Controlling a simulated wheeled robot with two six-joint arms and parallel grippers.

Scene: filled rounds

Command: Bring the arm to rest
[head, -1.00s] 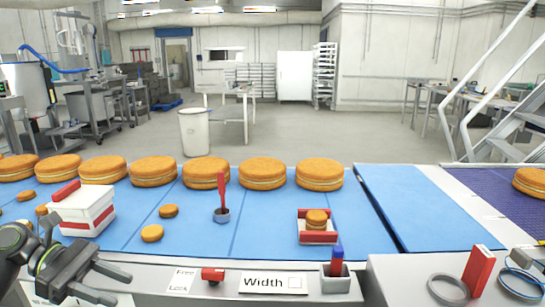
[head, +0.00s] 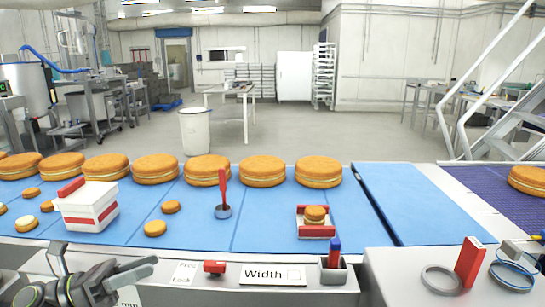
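My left gripper (head: 138,275) is at the lower left of the head view, low in front of the conveyor's near edge. Its fingers point right, and I see nothing held between them; how far apart they are is hard to make out. My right gripper is out of view.
Large filled rounds (head: 207,169) line the far side of the blue belt (head: 270,215). A grey cup (head: 335,277) holds markers.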

